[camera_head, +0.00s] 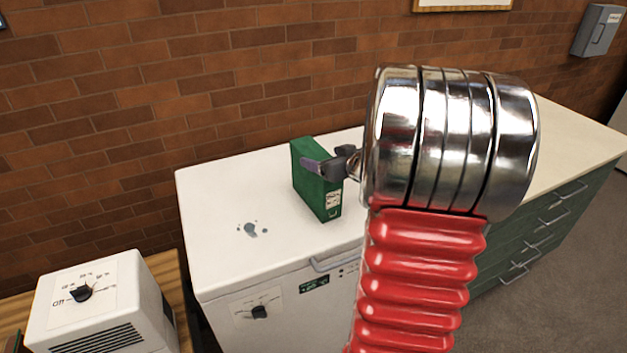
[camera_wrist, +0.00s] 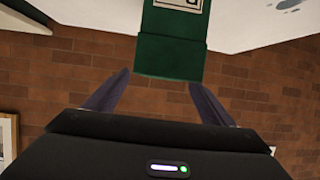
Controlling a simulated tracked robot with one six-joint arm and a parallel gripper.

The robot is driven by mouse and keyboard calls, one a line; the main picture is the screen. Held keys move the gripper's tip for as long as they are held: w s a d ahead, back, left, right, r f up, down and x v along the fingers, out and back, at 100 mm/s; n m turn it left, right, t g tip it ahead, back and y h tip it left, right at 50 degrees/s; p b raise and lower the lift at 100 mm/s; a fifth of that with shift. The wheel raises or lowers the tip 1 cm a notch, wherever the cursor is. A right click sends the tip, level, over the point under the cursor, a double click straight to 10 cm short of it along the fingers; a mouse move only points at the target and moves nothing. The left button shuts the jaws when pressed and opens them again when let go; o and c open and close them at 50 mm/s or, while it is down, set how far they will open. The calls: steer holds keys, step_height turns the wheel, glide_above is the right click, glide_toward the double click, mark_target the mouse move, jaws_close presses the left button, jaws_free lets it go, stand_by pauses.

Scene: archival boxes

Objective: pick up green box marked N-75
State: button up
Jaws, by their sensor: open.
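A green box (camera_head: 318,188) with a pale label stands upright on the white chest-like appliance in the head view. The label is too small to read. My gripper (camera_head: 328,167) is at the box's upper right side in that view, with a finger overlapping it. In the wrist view the green box (camera_wrist: 172,48) is at top centre, its label cut off by the top edge. My gripper (camera_wrist: 160,82) shows there with two dark fingers spread apart, one on each side of the box's lower end. The fingers are open, and I cannot tell whether either touches it.
The white appliance top (camera_head: 225,185) is mostly clear, with a grey-blue stain (camera_head: 250,229) left of the box. A brick wall (camera_head: 150,100) stands close behind. A white dial unit (camera_head: 95,305) is at lower left. Green drawers (camera_head: 545,225) with a pale top are at right.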

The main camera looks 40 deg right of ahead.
mark_target(316, 157)
steer(key=shift+f+x, duration=0.15)
steer(key=shift+x, duration=0.8)
steer(key=shift+f+x, duration=0.15)
steer(key=shift+x, duration=0.85)
steer(key=shift+w+f, duration=0.2)
steer(key=shift+w, duration=0.3)
steer(key=shift+c, duration=0.3)
jaws_close()
